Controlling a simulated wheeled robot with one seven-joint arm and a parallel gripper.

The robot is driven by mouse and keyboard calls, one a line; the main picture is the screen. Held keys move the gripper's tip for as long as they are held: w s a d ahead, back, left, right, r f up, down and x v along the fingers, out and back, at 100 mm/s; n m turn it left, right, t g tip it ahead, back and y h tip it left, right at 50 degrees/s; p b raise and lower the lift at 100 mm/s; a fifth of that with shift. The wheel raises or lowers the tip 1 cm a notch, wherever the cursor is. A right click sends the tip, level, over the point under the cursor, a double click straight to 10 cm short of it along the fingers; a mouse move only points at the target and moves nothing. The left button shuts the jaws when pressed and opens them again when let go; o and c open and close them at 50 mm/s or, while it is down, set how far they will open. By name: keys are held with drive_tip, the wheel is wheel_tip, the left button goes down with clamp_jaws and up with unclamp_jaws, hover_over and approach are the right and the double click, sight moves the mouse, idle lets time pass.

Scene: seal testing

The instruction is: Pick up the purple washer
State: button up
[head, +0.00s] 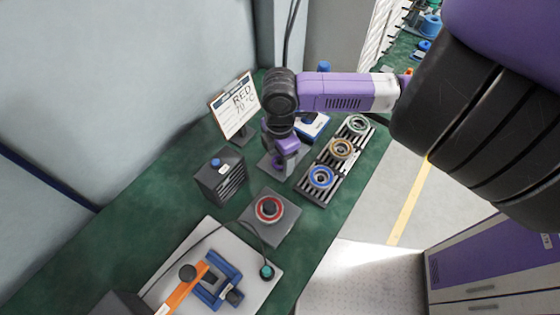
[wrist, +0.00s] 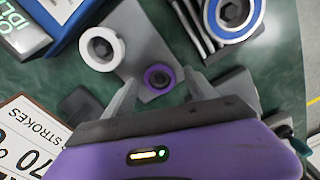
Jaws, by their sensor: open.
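The purple washer (wrist: 158,78) lies in the wrist view around a dark centre on a grey plate (wrist: 145,48). My gripper (wrist: 160,76) is open, with one finger on each side of the washer and a visible gap to each. Nothing is held. In the head view my gripper (head: 287,150) hangs over the plate (head: 267,163), and the washer is hidden there by my arm. I cannot tell how far the fingertips are above the plate.
A white ring (wrist: 101,48) sits on the same plate, near the left finger. A rack (head: 315,190) holds blue, tan and grey rings on the right. A red-ringed block (head: 285,228), a dark box (head: 205,188) and a sign (head: 230,120) stand close by.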

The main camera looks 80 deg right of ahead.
clamp_jaws()
drive_tip(key=shift+r, duration=0.1)
